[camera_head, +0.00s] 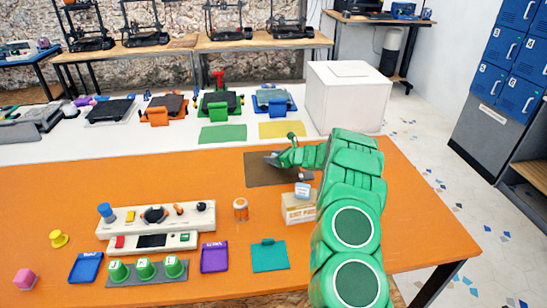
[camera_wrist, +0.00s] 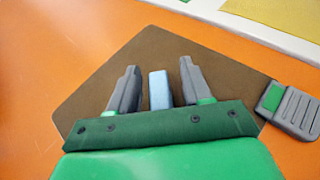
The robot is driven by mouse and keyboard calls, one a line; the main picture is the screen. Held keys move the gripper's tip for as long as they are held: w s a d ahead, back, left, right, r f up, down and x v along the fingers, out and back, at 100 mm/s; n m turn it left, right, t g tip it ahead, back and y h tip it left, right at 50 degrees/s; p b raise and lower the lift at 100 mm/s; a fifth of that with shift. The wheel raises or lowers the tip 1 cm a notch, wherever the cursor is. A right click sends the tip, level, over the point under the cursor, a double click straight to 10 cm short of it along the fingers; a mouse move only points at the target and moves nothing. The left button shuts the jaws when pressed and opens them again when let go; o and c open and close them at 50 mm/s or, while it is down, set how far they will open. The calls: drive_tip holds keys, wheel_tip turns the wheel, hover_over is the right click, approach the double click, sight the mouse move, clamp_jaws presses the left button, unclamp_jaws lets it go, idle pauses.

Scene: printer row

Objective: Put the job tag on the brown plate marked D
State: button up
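The brown plate (camera_head: 262,177) lies on the orange table under my gripper (camera_head: 273,160); no letter D is readable on it. In the wrist view the brown plate (camera_wrist: 100,75) fills the area beyond the fingers. My gripper (camera_wrist: 158,84) is open, its two grey fingers apart. A narrow pale blue piece (camera_wrist: 158,90), apparently the job tag, is between the fingers, with a gap on each side. Its lower end is hidden behind the green gripper body. I cannot tell whether it touches the plate.
A grey clip-like block (camera_wrist: 296,108) sits at the plate's right corner. A small box (camera_head: 298,210) with a pale blue-white top piece (camera_head: 302,189) stands close to my arm. Green (camera_head: 222,133) and yellow (camera_head: 282,129) mats and a white cube (camera_head: 347,100) lie behind.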

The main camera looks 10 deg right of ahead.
drive_tip(key=shift+s+d+r, duration=0.2)
drive_tip(key=shift+d+r, duration=0.1)
drive_tip(key=shift+r, duration=0.05)
drive_tip(key=v, duration=1.1)
drive_tip(key=shift+s+d, duration=0.1)
drive_tip(key=shift+s, duration=0.05)
drive_tip(key=s+a+r+n+g+y, duration=0.2)
drive_tip(key=s+a+r+n+g, duration=0.2)
drive_tip(key=s+a+r+n, duration=0.65)
drive_tip(key=s+a+r+n+g, duration=0.2)
drive_tip(key=s+a+r, duration=0.25)
drive_tip(key=s, duration=0.35)
drive_tip(key=s+a+r+n+g, duration=0.2)
drive_tip(key=s+a+r+n, duration=0.15)
drive_tip(key=s+a, duration=0.3)
drive_tip(key=s+d+r+n+g+h, duration=0.1)
drive_tip(key=s+n+h, duration=0.2)
drive_tip(key=s, duration=0.7)
drive_tip(key=s+d+r+n+g+h, duration=0.1)
drive_tip(key=s+d+n+g+h, duration=0.15)
drive_tip(key=s, duration=0.75)
drive_tip(key=s+d+n+h, duration=0.2)
drive_tip(key=s+d, duration=0.3)
drive_tip(key=s, duration=0.4)
drive_tip(key=s+d+n+h, duration=0.3)
drive_tip(key=s+d, duration=0.3)
drive_tip(key=s, duration=0.3)
drive_tip(key=shift+s+d+f+h, duration=0.2)
drive_tip(key=shift+d+f+h, duration=0.05)
drive_tip(key=shift+h, duration=0.2)
